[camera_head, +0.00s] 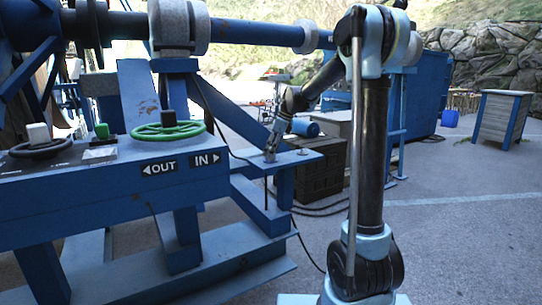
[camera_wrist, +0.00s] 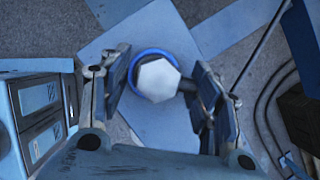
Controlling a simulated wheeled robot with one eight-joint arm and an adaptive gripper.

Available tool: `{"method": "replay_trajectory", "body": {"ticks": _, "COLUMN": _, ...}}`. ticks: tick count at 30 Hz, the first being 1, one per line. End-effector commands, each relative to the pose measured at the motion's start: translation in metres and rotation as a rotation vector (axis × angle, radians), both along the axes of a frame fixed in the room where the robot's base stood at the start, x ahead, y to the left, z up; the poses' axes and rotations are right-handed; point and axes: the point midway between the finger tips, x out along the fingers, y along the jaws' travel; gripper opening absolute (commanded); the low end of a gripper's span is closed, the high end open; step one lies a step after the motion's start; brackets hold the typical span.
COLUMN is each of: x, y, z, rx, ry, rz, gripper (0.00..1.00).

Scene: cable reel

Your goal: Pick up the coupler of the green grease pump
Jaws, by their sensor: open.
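My gripper (camera_head: 271,152) is open over the blue beam end of the reel frame in the head view. In the wrist view my gripper (camera_wrist: 160,88) has its two fingers on either side of a pale hexagonal head (camera_wrist: 157,79) with a blue ring around it. The fingers stand apart, with nothing shut between them. How high they are above the head is hard to tell. I cannot make out a green grease pump in either view, and cannot tell whether the hexagonal head is its coupler.
A blue console (camera_head: 110,190) with a green handwheel (camera_head: 168,131), a black handwheel (camera_head: 40,149) and OUT/IN labels stands at the left. A dark crate (camera_head: 320,170) is behind the beam. Dark cables (camera_head: 310,212) lie on the ground.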

Motion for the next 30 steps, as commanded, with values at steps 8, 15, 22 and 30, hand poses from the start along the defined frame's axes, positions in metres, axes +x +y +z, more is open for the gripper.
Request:
{"method": "replay_trajectory", "body": {"ticks": 8, "x": 0.0007, "y": 0.0042, "z": -0.0099, "rx": 0.000, "ry": 0.000, "rz": 0.001, "gripper": 0.57}}
{"method": "replay_trajectory", "body": {"ticks": 15, "x": 0.0007, "y": 0.0040, "z": -0.0096, "rx": 0.000, "ry": 0.000, "rz": 0.001, "gripper": 0.26}}
{"method": "replay_trajectory", "body": {"ticks": 22, "x": 0.0006, "y": 0.0039, "z": -0.0094, "rx": 0.000, "ry": 0.000, "rz": 0.000, "gripper": 0.02}}
{"method": "replay_trajectory", "body": {"ticks": 30, "x": 0.0007, "y": 0.0040, "z": -0.0030, "rx": 0.000, "ry": 0.000, "rz": 0.001, "gripper": 0.02}}
